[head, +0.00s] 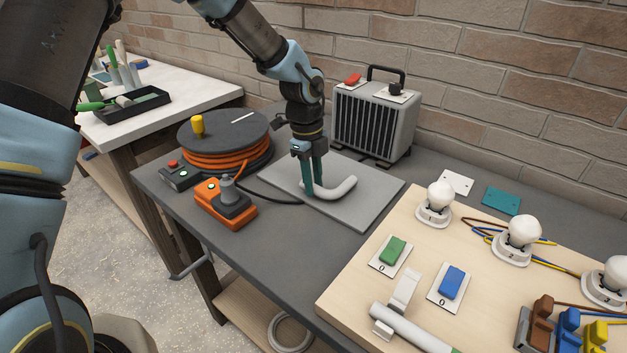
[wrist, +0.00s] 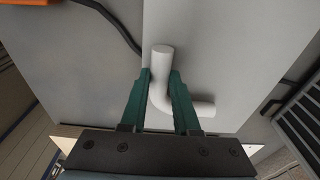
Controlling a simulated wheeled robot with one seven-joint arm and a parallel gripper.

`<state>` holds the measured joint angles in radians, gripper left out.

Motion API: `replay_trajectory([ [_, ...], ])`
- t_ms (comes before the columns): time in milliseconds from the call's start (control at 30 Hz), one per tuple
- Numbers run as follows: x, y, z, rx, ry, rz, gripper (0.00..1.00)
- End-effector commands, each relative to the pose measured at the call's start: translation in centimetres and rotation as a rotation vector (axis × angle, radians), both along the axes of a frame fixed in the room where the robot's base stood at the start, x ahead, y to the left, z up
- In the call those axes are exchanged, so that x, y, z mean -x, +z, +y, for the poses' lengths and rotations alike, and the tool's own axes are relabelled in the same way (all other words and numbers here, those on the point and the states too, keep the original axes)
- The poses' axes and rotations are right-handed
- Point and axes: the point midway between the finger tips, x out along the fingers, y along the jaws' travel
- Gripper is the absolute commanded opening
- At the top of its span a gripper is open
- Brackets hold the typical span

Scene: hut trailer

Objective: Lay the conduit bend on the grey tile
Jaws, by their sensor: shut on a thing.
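The conduit bend (head: 340,189) is a pale grey, L-shaped piece of tube. My gripper (head: 313,190) points down with its green fingers shut on the bend. In the wrist view the bend (wrist: 161,75) shows between the two fingers (wrist: 161,80), one end pointing away and the other out to the right. The grey tile (head: 362,212) is a flat square plate on the dark bench. The bend is over the tile, at or very close to its surface; I cannot tell whether it touches.
A grey heater (head: 375,125) stands behind the tile. An orange cable reel (head: 226,143) and an orange box (head: 225,203) are on the left. A wooden board (head: 345,295) with lamps and switches fills the right front. A black cable (head: 275,198) runs by the tile.

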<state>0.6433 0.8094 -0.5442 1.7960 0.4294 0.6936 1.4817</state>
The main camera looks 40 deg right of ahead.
Motion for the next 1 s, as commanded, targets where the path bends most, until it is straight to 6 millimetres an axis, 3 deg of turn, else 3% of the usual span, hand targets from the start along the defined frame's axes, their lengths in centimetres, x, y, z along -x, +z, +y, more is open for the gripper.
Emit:
replay_trajectory([
  [433,0.01,-1.21,0.01,0.0,0.001,0.0,0.0],
  [467,0.0,-1.15,0.01,0.0,0.001,0.0,0.32],
  [700,0.0,-1.1,0.01,0.0,0.001,0.0,0.59],
  [1000,-0.02,-0.79,0.01,0.001,0.001,0.0,0.6],
])
